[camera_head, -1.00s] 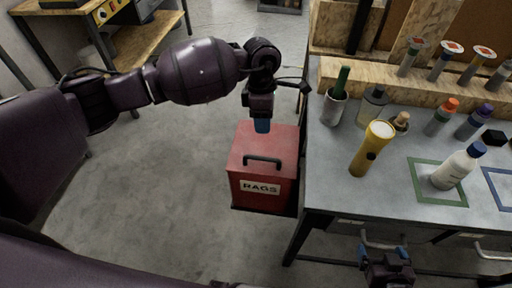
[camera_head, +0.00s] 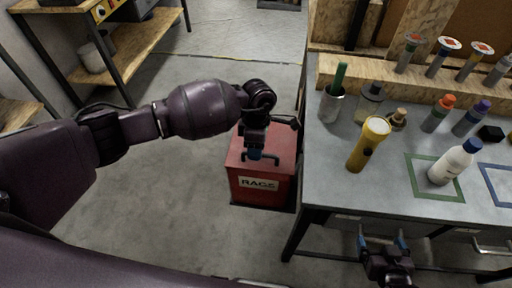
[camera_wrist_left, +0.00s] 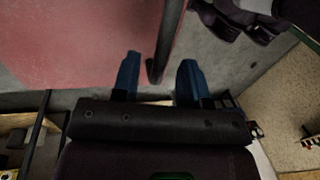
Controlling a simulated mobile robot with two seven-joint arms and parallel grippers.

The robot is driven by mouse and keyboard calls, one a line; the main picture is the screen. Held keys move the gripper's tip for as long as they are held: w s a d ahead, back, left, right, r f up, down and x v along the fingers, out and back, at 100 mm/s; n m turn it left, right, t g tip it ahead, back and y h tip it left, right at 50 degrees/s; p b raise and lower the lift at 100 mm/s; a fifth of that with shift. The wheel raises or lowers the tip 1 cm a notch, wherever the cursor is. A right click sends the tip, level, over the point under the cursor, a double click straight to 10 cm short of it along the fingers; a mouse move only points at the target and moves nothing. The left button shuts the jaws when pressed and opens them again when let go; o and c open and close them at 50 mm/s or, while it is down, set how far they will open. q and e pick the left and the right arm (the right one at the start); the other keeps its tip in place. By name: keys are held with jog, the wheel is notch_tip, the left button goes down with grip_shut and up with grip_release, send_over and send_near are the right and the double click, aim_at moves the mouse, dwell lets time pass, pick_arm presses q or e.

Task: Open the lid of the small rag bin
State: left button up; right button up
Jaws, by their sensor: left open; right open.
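The small rag bin (camera_head: 262,189) is a red box labelled RAGS on the floor, left of the workbench. Its lid looks closed, with a dark bar handle on top, partly hidden by my left gripper in the head view. My left gripper (camera_head: 257,154) is open, pointing down at the handle. In the left wrist view, the handle (camera_wrist_left: 168,38) reaches between the blue fingertips of the left gripper (camera_wrist_left: 157,76), with the red lid (camera_wrist_left: 80,40) at upper left. I cannot tell whether the fingers touch it. My right gripper (camera_head: 384,244) is open and empty near the bench front.
The grey workbench (camera_head: 335,190) stands close to the bin's right side. The concrete floor left of the bin is clear. A wooden shelf unit (camera_head: 130,65) stands at upper left.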

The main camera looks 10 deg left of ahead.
pick_arm(q)
jog(key=shift+f, duration=0.25)
pick_arm(e)
jog(key=shift+s+f, duration=0.15)
jog(key=shift+s, duration=0.2)
pick_arm(q)
jog(key=shift+c, duration=0.6)
grip_shut()
pick_arm(e)
jog(key=shift+w+r, duration=0.25)
jog(key=shift+w, duration=0.2)
pick_arm(q)
jog(key=shift+r, duration=0.15)
